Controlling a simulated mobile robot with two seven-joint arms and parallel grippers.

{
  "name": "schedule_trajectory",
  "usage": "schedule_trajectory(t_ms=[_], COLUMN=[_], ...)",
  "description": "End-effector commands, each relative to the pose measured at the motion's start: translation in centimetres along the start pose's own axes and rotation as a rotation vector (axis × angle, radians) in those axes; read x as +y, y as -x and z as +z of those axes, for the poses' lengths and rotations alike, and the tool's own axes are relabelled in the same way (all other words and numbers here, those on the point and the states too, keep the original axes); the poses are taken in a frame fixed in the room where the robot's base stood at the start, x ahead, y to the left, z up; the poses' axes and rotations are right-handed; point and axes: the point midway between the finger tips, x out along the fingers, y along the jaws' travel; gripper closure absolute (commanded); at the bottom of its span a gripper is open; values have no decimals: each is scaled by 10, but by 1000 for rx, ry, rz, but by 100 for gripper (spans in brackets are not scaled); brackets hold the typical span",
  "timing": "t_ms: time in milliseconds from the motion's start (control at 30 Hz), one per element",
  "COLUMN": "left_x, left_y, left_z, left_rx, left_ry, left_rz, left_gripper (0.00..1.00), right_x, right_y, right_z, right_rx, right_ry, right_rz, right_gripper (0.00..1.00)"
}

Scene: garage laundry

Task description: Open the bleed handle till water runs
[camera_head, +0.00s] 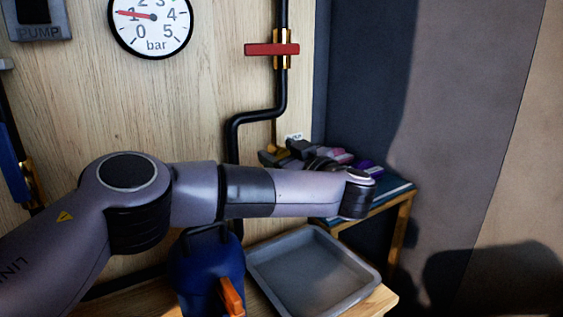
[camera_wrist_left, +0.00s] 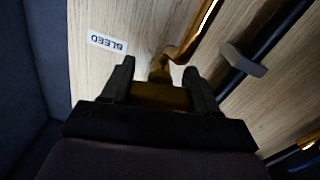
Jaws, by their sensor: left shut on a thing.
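The bleed handle (camera_wrist_left: 160,93), a brass-coloured piece, sits between the two dark fingers of my left gripper (camera_wrist_left: 160,72) in the left wrist view. The fingers are shut on it, and they hide part of it. A white BLEED label (camera_wrist_left: 107,43) is on the wood panel beside it. In the head view my left gripper (camera_head: 284,153) is at the panel's right edge, partly behind my forearm. The label (camera_head: 293,137) shows just above it. I see no running water. My right gripper is not in view.
A grey tray (camera_head: 258,272) stands on the bench below my arm, beside a blue container (camera_head: 207,278) with an orange handle. A black pipe (camera_head: 284,95) with a red handle (camera_head: 271,49) runs above. The gauge (camera_head: 150,28) reads about 1 bar. A side table (camera_head: 384,198) stands right.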

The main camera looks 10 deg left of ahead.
Motion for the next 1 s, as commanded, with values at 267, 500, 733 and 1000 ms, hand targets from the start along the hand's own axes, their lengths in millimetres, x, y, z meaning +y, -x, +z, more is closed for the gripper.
schedule_trajectory(t_ms=[267, 500, 733, 1000], left_x=[-1, -1, 0, 0], left_y=[0, 1, 1, 1], left_z=[4, 3, 2, 1], left_rx=[2, 1, -1, -1], left_ry=[208, 345, 411, 427], left_rz=[-1, -1, 0, 0], left_gripper=[71, 71, 71, 71], right_x=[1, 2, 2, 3], right_y=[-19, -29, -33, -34], right_z=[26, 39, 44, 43], right_rx=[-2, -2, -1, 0], right_ry=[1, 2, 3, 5], right_rz=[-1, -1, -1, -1], right_gripper=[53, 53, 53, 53])
